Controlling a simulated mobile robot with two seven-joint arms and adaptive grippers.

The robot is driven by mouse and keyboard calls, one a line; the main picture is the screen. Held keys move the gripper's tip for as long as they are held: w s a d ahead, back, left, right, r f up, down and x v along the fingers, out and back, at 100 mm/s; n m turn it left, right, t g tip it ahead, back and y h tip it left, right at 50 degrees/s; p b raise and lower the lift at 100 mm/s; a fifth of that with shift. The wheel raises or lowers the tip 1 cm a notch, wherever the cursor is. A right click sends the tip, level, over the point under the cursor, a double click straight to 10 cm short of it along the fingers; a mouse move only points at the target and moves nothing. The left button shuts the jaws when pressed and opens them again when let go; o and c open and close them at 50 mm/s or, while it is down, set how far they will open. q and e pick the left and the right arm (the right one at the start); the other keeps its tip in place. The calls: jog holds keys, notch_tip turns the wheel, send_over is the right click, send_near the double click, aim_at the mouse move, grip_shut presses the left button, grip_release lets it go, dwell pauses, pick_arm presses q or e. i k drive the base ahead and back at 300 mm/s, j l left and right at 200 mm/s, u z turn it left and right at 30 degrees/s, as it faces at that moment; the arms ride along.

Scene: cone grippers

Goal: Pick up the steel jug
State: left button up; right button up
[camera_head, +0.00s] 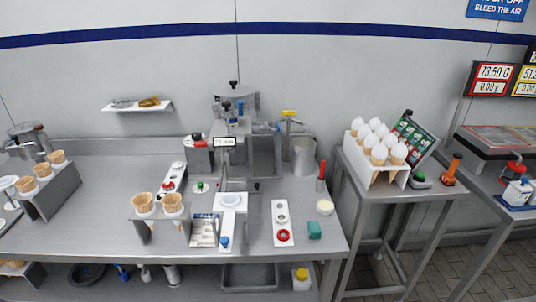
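A grey steel container that looks like the steel jug (302,156) stands upright at the back right of the long steel table (105,235). It is beside the machine in the middle and apart from the table's right edge. I cannot make out a handle on it. Neither of my grippers shows in the head view.
The machine (240,108) with a yellow-topped tap (289,114) stands left of the container. A red-handled tool (321,176) stands upright in front of it. A cone holder (157,216) is at the front. A side table (370,187) with filled cones stands at right.

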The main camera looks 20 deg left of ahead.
aim_at(303, 149)
jog(key=i+l+u, duration=0.4)
jog(key=l, duration=0.2)
jog(key=l+u, duration=0.2)
jog(key=l, duration=0.15)
jog(key=i+l, duration=0.1)
jog(key=l, duration=0.25)
jog(key=i+l+u, duration=0.15)
jog(key=l, duration=0.55)
